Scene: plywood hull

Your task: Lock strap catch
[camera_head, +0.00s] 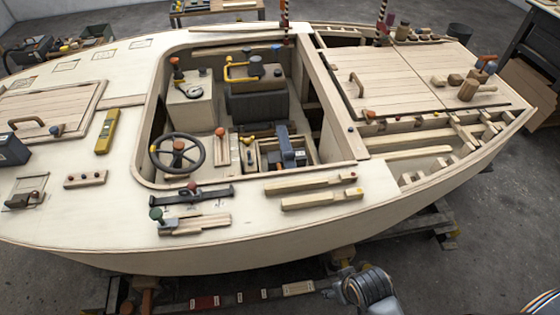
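A dark strap-like bar (208,192) lies on the near side deck of the plywood hull, in front of the steering wheel. A small catch-like fitting with a reddish knob (192,187) stands on it. It looks like the strap catch, but it is too small to tell whether it is locked. No gripper fingers show in the head view. A grey ribbed part, probably of my arm, shows at the bottom, right of centre.
Near the dark bar are a green-knobbed wooden block (195,224), wooden bars (320,198) and a small peg board (86,179). A yellow level (107,131) lies further left. The steering wheel (178,152) stands in the open cockpit.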

